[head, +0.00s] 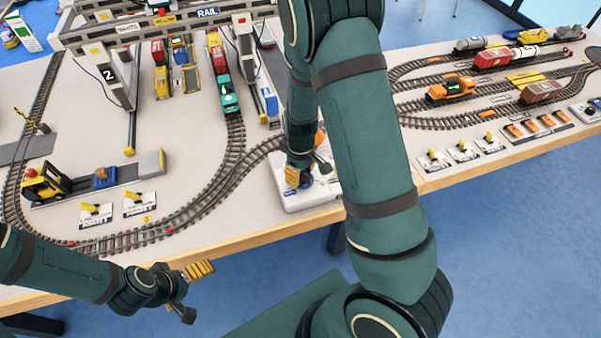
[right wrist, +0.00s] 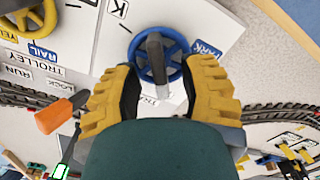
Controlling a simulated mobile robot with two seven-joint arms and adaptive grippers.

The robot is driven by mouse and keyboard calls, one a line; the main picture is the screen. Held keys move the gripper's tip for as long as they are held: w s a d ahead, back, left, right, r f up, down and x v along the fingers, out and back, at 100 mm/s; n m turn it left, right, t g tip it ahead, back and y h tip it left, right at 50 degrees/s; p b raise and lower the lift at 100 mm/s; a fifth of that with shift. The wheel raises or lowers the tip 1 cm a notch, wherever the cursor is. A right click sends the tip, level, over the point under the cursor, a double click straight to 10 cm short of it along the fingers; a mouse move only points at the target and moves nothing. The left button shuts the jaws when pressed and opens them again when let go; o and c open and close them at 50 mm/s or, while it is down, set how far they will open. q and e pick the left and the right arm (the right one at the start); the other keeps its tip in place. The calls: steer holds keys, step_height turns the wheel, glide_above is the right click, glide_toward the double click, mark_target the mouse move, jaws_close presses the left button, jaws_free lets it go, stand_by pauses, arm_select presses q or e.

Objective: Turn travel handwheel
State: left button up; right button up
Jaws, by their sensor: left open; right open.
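The blue handwheel (right wrist: 178,51) has a grey bar across it and stands on a white control box; printing beside it begins "TRA". In the right wrist view my right gripper (right wrist: 163,72) is open, with a yellow-padded finger on each side of the wheel's near part. I cannot tell whether the pads touch it. In the head view my right gripper (head: 299,178) is over the white control box (head: 312,196), and my arm hides much of it. My left gripper (head: 196,290) is open and empty near the table's front edge.
A yellow handwheel (right wrist: 46,18) and an orange-handled lever (right wrist: 56,114) are on the same panel, left of the blue wheel. Gantry cranes (head: 112,75) stand at the back left. Tracks (head: 215,180) curve near the box. Small lever plates (head: 463,151) line the right table.

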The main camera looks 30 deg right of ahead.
jaws_close()
arm_select(q)
steer(key=shift+r, duration=0.25)
arm_select(e)
steer(key=shift+m, duration=0.5)
steer(key=shift+m+p, duration=0.65)
steer(key=shift+m, duration=0.35)
steer(key=m+p, duration=0.1)
steer(key=m, duration=0.2)
steer(key=shift+d+m, duration=0.15)
steer(key=shift+m, duration=0.15)
steer(key=m+p, duration=0.1)
steer(key=m, duration=0.2)
steer(key=shift+s+m+p, duration=0.1)
steer(key=shift+m+p, duration=0.2)
arm_select(q)
steer(key=shift+t, duration=0.3)
steer(key=shift+w+a+r+p, duration=0.1)
steer(key=shift+w+r+p, duration=0.15)
steer(key=shift+r, duration=0.5)
steer(key=shift+w+r+p, duration=0.15)
steer(key=shift+w+r, duration=0.15)
steer(key=shift+r, duration=0.5)
steer(key=shift+w+a+r+p, duration=0.1)
steer(key=shift+w+r+p, duration=0.15)
steer(key=shift+r, duration=0.5)
arm_select(e)
steer(key=shift+d+m, duration=0.1)
steer(key=shift+m, duration=1.7)
